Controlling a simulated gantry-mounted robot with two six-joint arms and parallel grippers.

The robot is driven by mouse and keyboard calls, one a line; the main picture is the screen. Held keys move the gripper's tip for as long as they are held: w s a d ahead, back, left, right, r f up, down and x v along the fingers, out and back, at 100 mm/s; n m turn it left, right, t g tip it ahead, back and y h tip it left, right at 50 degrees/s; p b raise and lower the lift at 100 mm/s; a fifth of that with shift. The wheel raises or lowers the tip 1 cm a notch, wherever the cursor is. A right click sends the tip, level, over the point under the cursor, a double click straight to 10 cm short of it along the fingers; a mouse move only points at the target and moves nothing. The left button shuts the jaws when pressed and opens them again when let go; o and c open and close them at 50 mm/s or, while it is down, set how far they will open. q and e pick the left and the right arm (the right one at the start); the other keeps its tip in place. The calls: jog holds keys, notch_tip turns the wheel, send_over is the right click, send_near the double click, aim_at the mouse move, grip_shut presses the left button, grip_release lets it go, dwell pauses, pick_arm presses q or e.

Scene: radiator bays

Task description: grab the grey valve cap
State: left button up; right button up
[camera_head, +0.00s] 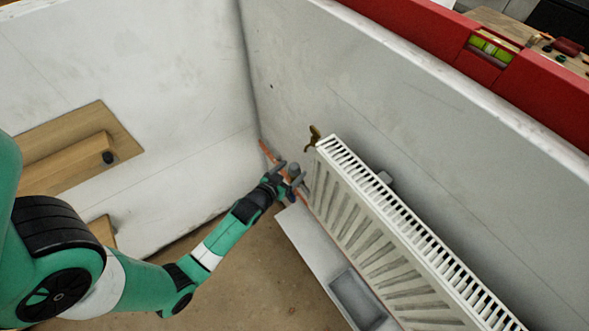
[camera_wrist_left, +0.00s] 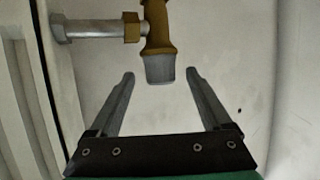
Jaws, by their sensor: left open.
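The grey valve cap (camera_wrist_left: 160,69) shows in the left wrist view on the end of a brass valve (camera_wrist_left: 159,30). The cap is hard to make out in the head view. My right gripper is not in view.
A brass fitting (camera_head: 313,137) sits at the radiator's upper corner. An orange pipe (camera_head: 268,153) runs near the wall corner. A red spirit level (camera_head: 480,50) lies along the wall top. A grey-white panel (camera_head: 308,250) lies below the radiator. Open floor (camera_head: 250,275) lies left of it.

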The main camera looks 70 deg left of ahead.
pick_arm(q)
jog(key=x, duration=0.2)
jog(key=shift+w+a+f, duration=0.1)
jog(key=shift+w+a, duration=0.15)
jog(key=shift+w, duration=0.05)
jog(key=shift+c, duration=0.3)
grip_shut()
